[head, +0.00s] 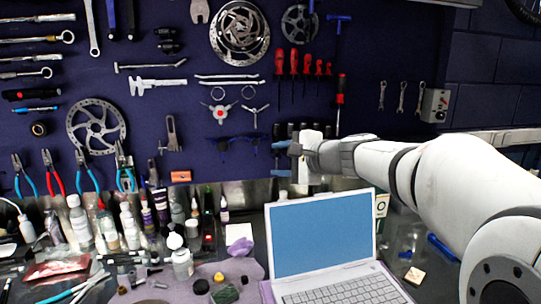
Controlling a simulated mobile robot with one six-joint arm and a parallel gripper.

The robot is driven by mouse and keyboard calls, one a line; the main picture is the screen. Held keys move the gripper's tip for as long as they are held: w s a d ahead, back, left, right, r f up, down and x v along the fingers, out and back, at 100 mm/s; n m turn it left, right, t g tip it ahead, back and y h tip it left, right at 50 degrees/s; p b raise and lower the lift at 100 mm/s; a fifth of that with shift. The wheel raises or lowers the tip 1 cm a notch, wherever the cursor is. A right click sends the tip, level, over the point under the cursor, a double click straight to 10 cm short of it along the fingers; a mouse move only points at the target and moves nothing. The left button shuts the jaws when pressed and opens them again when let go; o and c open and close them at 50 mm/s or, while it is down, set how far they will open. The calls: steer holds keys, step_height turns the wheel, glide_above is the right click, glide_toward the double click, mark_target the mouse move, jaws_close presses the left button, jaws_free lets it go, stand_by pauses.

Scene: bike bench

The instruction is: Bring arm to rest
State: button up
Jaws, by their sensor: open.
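My gripper (281,159) is at the end of my white arm, which reaches in from the right edge of the head view. Its blue-grey fingers point left, one above the other with a gap between them, and nothing shows between them. It hangs in the air in front of the dark tool wall, above the laptop (322,236) and close to its upper screen edge in the picture. How far it is from the wall cannot be told.
The open laptop stands on the bench. Several bottles (130,226) crowd the left side, with pliers (85,170) hanging above. A purple cloth (165,291) with small parts lies in front. A blue tool (443,247) lies at the right.

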steer(key=s+d+f+n+g+h, duration=0.2)
steer(key=s+d+f+n+h, duration=0.1)
steer(key=s+f, duration=0.4)
steer(key=s+d+f+n+g+h, duration=0.3)
steer(key=s+d+f+n, duration=0.2)
steer(key=s+f, duration=0.3)
steer(key=s+d+f+n+g+h, duration=0.3)
steer(key=s+f, duration=0.5)
steer(key=s, duration=0.6)
steer(key=shift+d+n+h, duration=0.5)
steer(key=shift+d+n, duration=0.2)
steer(key=shift+n, duration=0.3)
steer(key=shift+c, duration=1.2)
